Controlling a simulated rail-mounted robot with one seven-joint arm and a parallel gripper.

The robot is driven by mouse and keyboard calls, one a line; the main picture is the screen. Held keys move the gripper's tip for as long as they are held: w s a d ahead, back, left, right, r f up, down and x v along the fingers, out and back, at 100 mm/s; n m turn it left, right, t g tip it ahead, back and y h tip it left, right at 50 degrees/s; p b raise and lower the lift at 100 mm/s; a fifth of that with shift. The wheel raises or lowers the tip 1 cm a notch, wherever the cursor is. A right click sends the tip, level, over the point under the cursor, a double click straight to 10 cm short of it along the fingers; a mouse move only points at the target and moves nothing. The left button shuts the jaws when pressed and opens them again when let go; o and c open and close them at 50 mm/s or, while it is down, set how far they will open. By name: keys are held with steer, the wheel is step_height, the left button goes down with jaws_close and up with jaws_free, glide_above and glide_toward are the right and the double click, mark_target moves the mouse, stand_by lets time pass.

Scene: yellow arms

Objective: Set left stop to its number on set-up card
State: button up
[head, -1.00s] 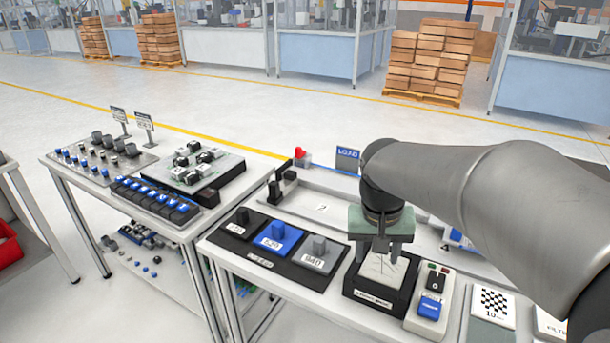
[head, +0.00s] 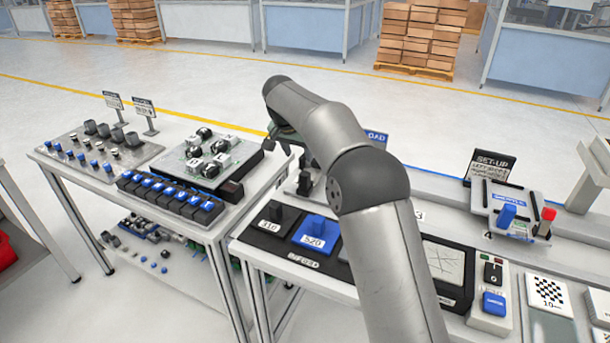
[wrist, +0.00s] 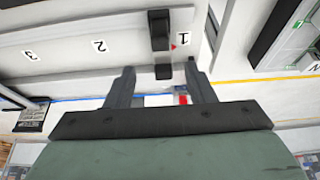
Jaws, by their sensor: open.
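The left stop (head: 305,182) is a black block at the left end of the pale rail, partly hidden by my arm in the head view. In the wrist view the left stop (wrist: 160,28) stands by the number 1, with a red pointer beside that number; 2 and 3 are printed farther along. My gripper (wrist: 158,80) is open, its fingers apart on either side of the stop's lower end in the picture; I cannot tell whether they touch it. The black set-up card (head: 490,165) stands at the right; its small lines are unreadable.
A blue-handled shuttle plate (head: 508,213) and a red-topped post (head: 545,220) are on the rail's right. Numbered blocks (head: 315,232) stand in front. A table with a grey fixture plate (head: 190,165) is at the left, across a narrow gap.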

mark_target(304, 173)
steer(key=p+x, duration=0.1)
steer(key=x, duration=1.1)
steer(key=shift+c, duration=0.3)
jaws_close()
